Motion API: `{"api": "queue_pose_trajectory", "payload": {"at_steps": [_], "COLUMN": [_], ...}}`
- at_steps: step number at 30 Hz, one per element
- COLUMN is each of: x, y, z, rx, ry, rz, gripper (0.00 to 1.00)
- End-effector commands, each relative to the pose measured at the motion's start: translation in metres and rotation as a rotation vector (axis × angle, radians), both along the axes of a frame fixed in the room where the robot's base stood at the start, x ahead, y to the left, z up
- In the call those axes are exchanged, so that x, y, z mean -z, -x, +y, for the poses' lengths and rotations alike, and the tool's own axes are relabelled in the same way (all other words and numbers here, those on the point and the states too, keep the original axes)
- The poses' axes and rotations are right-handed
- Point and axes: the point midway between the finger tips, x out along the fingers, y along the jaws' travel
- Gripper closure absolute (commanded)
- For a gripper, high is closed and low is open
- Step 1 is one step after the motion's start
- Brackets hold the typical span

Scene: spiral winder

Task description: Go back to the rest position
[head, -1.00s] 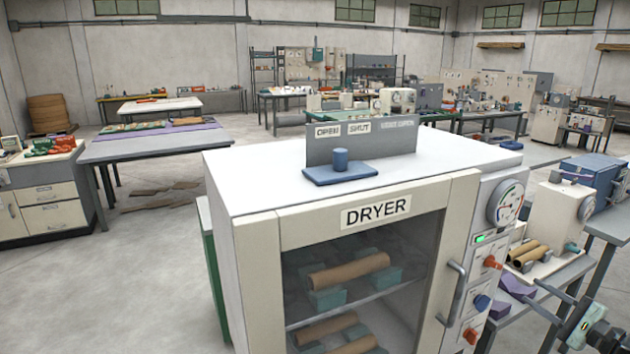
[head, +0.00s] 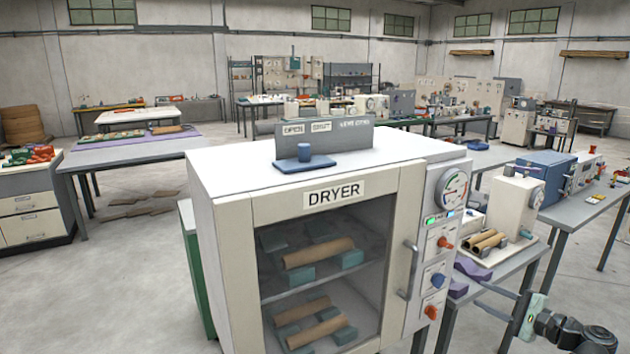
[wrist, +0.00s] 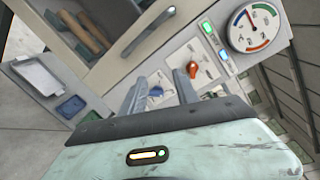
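My gripper (head: 479,294) is at the lower right of the head view, in front of and to the right of the dryer's control panel. In the wrist view its two grey fingers (wrist: 160,88) stand apart with nothing between them. The white dryer (head: 225,215) has its glass door closed, with brown tubes (head: 318,252) on teal blocks on the shelves inside. Its panel carries a gauge (head: 452,190), a lit green lamp (head: 432,220), red knobs (head: 445,242) and a blue knob (head: 438,280).
A side bench (head: 515,262) right of the dryer holds a cream machine (head: 520,205), brown tubes (head: 485,242) and purple pieces (head: 470,270). A blue machine (head: 553,178) stands behind it. The floor (head: 100,300) at the left front is open.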

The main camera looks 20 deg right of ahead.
Motion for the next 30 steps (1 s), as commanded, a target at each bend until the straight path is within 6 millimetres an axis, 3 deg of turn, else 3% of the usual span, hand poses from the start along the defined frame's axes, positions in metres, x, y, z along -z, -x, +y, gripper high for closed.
{"api": "queue_pose_trajectory", "payload": {"at_steps": [5, 11, 14, 16, 21, 24, 27, 30], "x": [0.025, 0.067, 0.099, 0.125, 0.178, 0.197, 0.207, 0.21], "y": [-0.03, -0.068, -0.086, -0.095, -0.091, -0.082, -0.074, -0.069], "z": [0.044, 0.12, 0.181, 0.231, 0.335, 0.381, 0.412, 0.43], "rx": [-0.099, -0.278, -0.429, -0.565, -0.902, -1.083, -1.222, -1.31], "ry": [0.078, 0.231, 0.368, 0.498, 0.862, 1.086, 1.28, 1.417], "rz": [0.082, 0.212, 0.302, 0.372, 0.504, 0.552, 0.578, 0.591], "gripper": [0.64, 0.64, 0.64, 0.64, 0.64, 0.64, 0.64, 0.64]}}
